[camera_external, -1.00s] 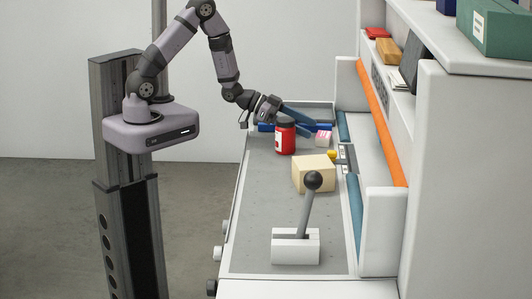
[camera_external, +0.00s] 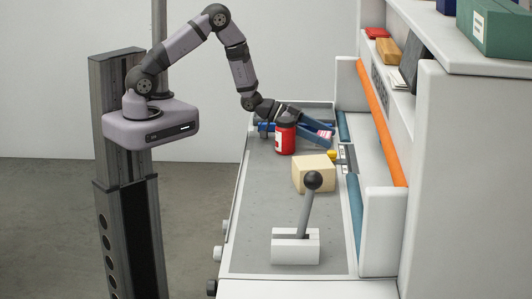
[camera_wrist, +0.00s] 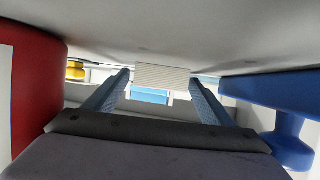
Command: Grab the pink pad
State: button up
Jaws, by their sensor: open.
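The pink pad (camera_external: 325,134) is a small block on the grey worktop, partly hidden by my gripper's fingers in the external view. In the wrist view a pale block (camera_wrist: 163,76), which appears to be the pad, stands between the two blue fingertips, with a visible gap on each side. My gripper (camera_external: 322,136) is open and low over the worktop, behind the red jar (camera_external: 285,137). The wrist view also shows my gripper (camera_wrist: 160,82) with its fingers spread around the block. Whether the fingertips reach fully past it is hard to tell.
The red jar stands close at the left in the wrist view (camera_wrist: 30,90). A blue object (camera_wrist: 285,95) is close at the right. A yellow item (camera_wrist: 76,70), a cream block (camera_external: 313,174) and a lever (camera_external: 309,205) also stand along the worktop. Shelves line the right side.

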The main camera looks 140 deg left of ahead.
aim_at(324, 134)
jog(key=shift+c, duration=0.7)
jog(key=c, duration=1)
jog(key=shift+c, duration=0.2)
jog(key=shift+r, duration=0.15)
jog(key=shift+r+b, duration=0.55)
jog(key=shift+r, duration=4.3)
